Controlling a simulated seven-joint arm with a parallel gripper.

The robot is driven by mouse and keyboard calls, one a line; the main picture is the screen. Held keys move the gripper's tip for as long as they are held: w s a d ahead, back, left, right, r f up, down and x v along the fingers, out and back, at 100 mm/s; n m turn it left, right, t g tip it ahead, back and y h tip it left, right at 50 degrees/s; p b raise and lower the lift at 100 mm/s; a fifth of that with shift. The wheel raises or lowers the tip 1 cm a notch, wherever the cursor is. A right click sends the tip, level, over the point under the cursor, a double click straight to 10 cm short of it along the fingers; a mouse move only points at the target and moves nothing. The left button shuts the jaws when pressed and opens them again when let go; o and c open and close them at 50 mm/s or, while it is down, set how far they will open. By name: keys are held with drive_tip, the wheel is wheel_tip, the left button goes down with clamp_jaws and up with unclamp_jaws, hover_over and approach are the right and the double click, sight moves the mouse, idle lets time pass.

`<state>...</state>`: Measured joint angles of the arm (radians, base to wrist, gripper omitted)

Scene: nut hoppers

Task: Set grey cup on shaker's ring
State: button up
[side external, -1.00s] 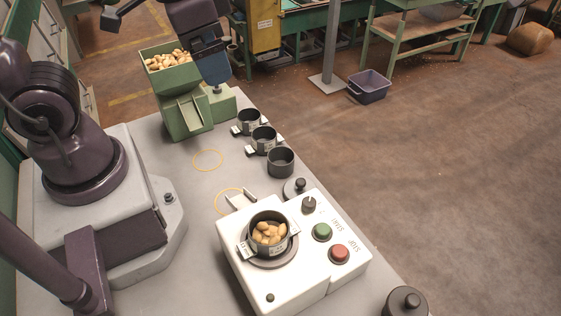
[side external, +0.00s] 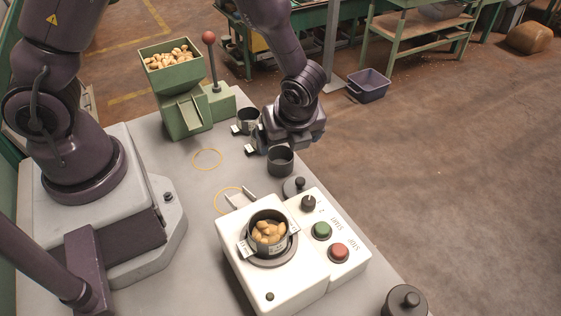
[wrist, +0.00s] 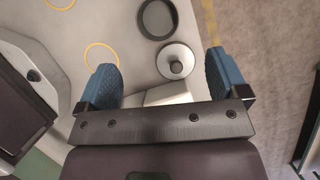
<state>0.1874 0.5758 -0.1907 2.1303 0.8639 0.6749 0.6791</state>
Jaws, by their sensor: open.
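A dark grey cup (side external: 267,218) with pale side tabs and nuts inside stands upright on the round ring (side external: 286,257) of the white shaker (side external: 238,262). A plain, dark grey, open cup (side external: 281,163) stands on the table behind the shaker; it also shows in the wrist view (wrist: 143,20). A tabbed cup (side external: 247,117) stands farther back, and another is mostly hidden by my gripper (side external: 287,138), with one tab (side external: 250,150) showing. My gripper hangs over that row, pointing down. Its blue fingers are wide apart in the wrist view (wrist: 160,66), with nothing held between them.
A knobbed round lid (side external: 295,187) lies beside the shaker, and a knobbed weight (side external: 405,301) stands at the front. The green hopper (side external: 182,78) with nuts and its red-knobbed lever (side external: 209,38) stand at the back. Two yellow rings (side external: 207,159) mark clear table.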

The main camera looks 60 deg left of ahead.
sight(279, 162)
drive_tip(key=x, duration=1)
drive_tip(key=shift+a+f, duration=0.2)
drive_tip(key=shift+a, duration=0.1)
drive_tip(key=shift+c, duration=0.3)
drive_tip(key=c, duration=1)
